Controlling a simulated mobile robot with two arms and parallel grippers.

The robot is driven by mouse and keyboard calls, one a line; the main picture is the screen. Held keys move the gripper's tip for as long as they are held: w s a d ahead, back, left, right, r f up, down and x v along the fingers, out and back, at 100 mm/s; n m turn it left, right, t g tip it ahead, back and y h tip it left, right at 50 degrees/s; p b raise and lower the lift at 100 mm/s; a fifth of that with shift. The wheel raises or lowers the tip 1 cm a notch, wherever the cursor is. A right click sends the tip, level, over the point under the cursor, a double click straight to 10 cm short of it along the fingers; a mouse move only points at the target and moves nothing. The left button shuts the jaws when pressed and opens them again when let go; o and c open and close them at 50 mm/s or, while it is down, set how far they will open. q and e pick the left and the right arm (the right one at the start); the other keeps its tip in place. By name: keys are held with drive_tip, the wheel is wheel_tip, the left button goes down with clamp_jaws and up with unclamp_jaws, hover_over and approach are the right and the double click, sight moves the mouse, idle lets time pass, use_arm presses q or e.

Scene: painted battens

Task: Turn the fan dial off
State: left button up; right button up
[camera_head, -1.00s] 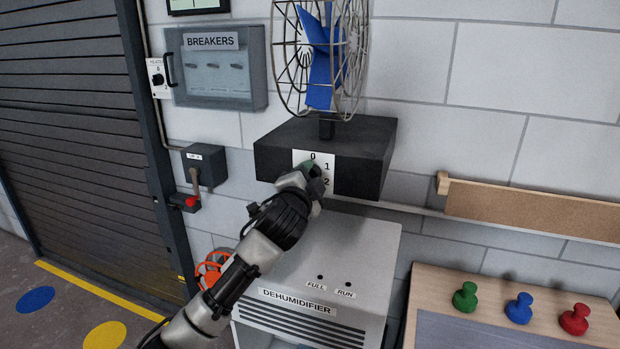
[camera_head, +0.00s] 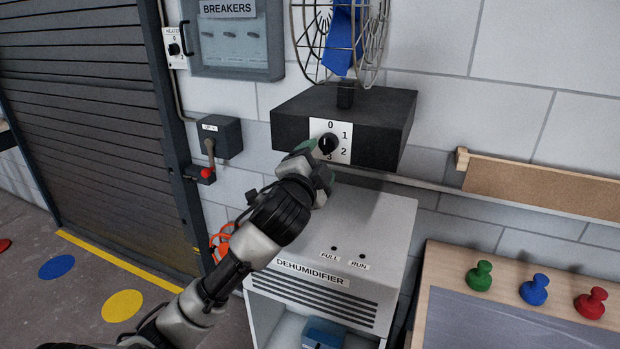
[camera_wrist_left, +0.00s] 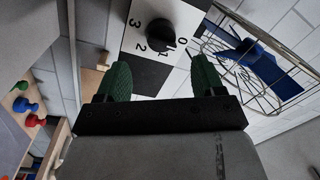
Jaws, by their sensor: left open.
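The fan dial is a black round knob (camera_head: 327,144) on a white plate marked 0, 1, 2 and 3, on the front of the dark fan base (camera_head: 385,132). The knob also shows in the left wrist view (camera_wrist_left: 160,33), just beyond the fingertips. A small light mark on it seems to face the 0, but it is too small to be sure. My left gripper (camera_head: 306,158) is below and left of the knob, clear of it. In the left wrist view its green fingers (camera_wrist_left: 162,80) are apart with nothing between them. My right gripper does not show.
The fan cage (camera_head: 375,40) stands on the base. A dehumidifier (camera_head: 385,215) is below. A breaker box (camera_head: 237,60) and a red-tipped lever switch (camera_head: 206,174) are on the left. A board with green, blue and red knobs (camera_head: 479,276) is at the lower right.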

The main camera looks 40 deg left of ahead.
use_arm(q)
drive_tip(key=shift+b+v, duration=0.3)
drive_tip(key=shift+v, duration=1.75)
drive_tip(key=s+d+f+n+g+h, duration=0.1)
drive_tip(key=s+d+f+n+g, duration=0.2)
drive_tip(key=f, duration=0.8)
drive_tip(key=s+d+f+g+h, duration=0.25)
drive_tip(key=s+f+g, duration=0.2)
drive_tip(key=f, duration=0.55)
drive_tip(key=s+d+f+n+g+h, duration=0.1)
drive_tip(key=s+d+f+n+g, duration=0.2)
drive_tip(key=s+f, duration=0.45)
drive_tip(key=s+d+f+n+g+h, duration=0.1)
drive_tip(key=s+d+f+g, duration=0.35)
drive_tip(key=s, duration=0.65)
wheel_tip(320, 180, down, 25)
drive_tip(key=s+f+g, duration=0.1)
drive_tip(key=s+f, duration=0.6)
drive_tip(key=f, duration=0.3)
drive_tip(key=shift+f, duration=0.3)
drive_tip(key=shift+g, duration=0.5)
drive_tip(key=s+f, duration=0.2)
drive_tip(key=s, duration=0.1)
drive_tip(key=s+a+f, duration=0.1)
drive_tip(key=s+f, duration=0.1)
drive_tip(key=s, duration=0.1)
drive_tip(key=s+a+f, duration=0.1)
drive_tip(key=s+f, duration=0.1)
drive_tip(key=s, duration=0.2)
drive_tip(key=shift+f, duration=0.3)
